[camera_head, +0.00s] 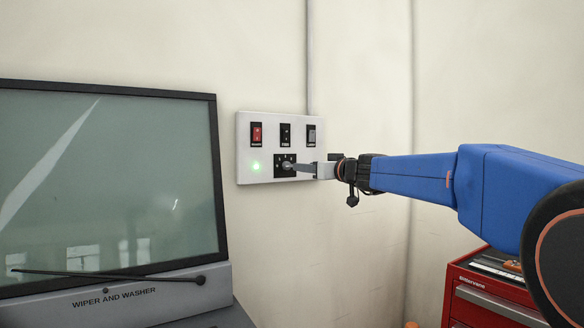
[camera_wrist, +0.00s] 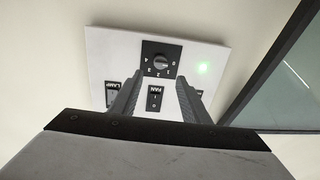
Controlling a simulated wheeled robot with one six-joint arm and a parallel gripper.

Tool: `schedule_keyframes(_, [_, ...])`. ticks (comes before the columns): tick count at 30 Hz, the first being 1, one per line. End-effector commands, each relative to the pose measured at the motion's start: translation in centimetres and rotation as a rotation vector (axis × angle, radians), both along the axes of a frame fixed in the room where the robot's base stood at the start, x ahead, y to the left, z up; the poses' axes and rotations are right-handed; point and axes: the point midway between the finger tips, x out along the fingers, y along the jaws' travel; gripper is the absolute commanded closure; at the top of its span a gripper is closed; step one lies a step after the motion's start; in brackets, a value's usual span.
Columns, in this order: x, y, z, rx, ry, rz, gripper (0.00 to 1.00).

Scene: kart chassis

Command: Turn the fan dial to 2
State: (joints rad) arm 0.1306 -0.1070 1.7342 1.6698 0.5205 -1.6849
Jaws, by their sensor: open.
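The fan dial (camera_wrist: 161,63) is a round grey knob on a black square plate with numbers around it, seen upside down in the wrist view. It has a pale mark, but I cannot tell which number it points to. In the head view the dial's plate (camera_head: 279,172) is partly hidden by my gripper (camera_head: 290,166). In the wrist view my gripper (camera_wrist: 160,78) is open, its two fingers reaching towards the panel on either side of the dial's near edge. Nothing is between the fingertips; I cannot tell whether they touch the panel.
The white panel (camera_head: 244,150) also holds a red switch (camera_head: 257,134), a black FAN switch (camera_wrist: 155,98) and a LAMP switch (camera_wrist: 110,95). A green light (camera_head: 255,167) glows beside the dial. A windscreen (camera_head: 110,180) stands left, a red tool chest (camera_head: 490,300) lower right.

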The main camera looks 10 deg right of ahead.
Motion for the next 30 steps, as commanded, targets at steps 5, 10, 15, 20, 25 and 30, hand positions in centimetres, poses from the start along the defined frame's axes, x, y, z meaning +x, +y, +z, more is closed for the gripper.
schedule_keyframes(5, [3.0, 1.3, -0.1, 0.001, 0.002, 0.002, 0.58])
schedule_keyframes(10, [5.5, 2.3, -0.1, 0.001, 0.001, 0.002, 0.58])
schedule_keyframes(15, [7.4, 3.1, 0.0, 0.000, 0.000, 0.002, 0.58])
schedule_keyframes(20, [8.3, 3.4, -0.1, 0.001, 0.001, 0.001, 0.58])
schedule_keyframes(25, [8.5, 3.5, 0.0, 0.000, 0.000, 0.000, 0.58])
schedule_keyframes(30, [8.5, 3.5, 0.0, 0.000, 0.000, 0.000, 0.60])
